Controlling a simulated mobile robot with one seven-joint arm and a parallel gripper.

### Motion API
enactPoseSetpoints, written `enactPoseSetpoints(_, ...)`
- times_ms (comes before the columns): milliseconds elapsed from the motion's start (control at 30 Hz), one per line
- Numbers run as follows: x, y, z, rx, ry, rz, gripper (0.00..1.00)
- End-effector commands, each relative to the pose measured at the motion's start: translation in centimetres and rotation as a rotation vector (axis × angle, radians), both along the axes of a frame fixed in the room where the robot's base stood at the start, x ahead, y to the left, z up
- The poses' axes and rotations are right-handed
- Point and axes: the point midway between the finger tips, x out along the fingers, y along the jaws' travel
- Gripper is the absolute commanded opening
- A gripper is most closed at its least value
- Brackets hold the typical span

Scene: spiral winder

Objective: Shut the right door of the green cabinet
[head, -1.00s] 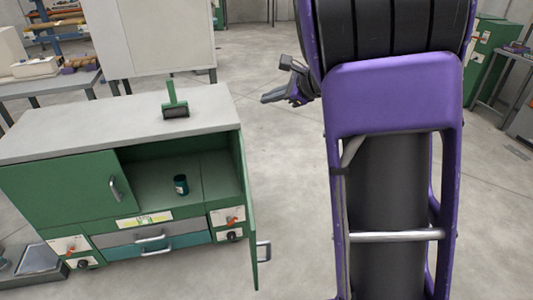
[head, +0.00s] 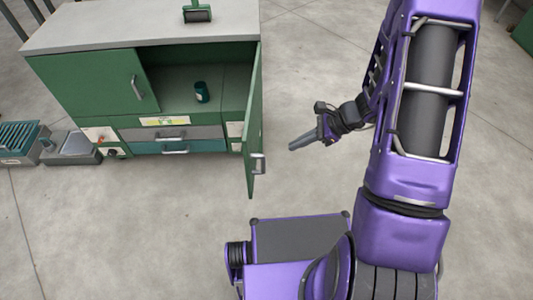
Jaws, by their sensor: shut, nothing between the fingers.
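The green cabinet (head: 85,84) stands at the upper left in the head view. Its right door (head: 253,125) is open and swung out toward me, seen almost edge-on, with a metal handle (head: 258,163) on its outer side. The left door (head: 112,88) is shut. My gripper (head: 292,146) is shut and empty. It is in the air to the right of the right door, apart from it, with its fingers pointing left toward the door.
A dark green can (head: 201,92) stands inside the open compartment. A green-handled tool (head: 197,14) is on the cabinet top (head: 100,27). Grey and teal drawers (head: 180,146) are shut. A scale-like box (head: 75,146) sits left on the floor. Floor right of the door is clear.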

Motion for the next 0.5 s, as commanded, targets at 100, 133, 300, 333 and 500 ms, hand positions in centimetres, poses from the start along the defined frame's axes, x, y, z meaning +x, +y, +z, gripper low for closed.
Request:
enactPoseSetpoints(100, -0.1, 0.6, -0.7, 0.003, 0.003, 0.004, 0.0)
enactPoseSetpoints(133, -0.1, 0.9, -1.0, 0.003, 0.003, 0.005, 0.0)
enactPoseSetpoints(300, 0.2, 3.1, -3.3, 0.003, 0.005, 0.005, 0.0)
enactPoseSetpoints(333, 0.3, 3.5, -3.7, 0.003, 0.005, 0.006, 0.0)
enactPoseSetpoints(500, 0.7, 6.1, -6.4, 0.003, 0.005, 0.004, 0.0)
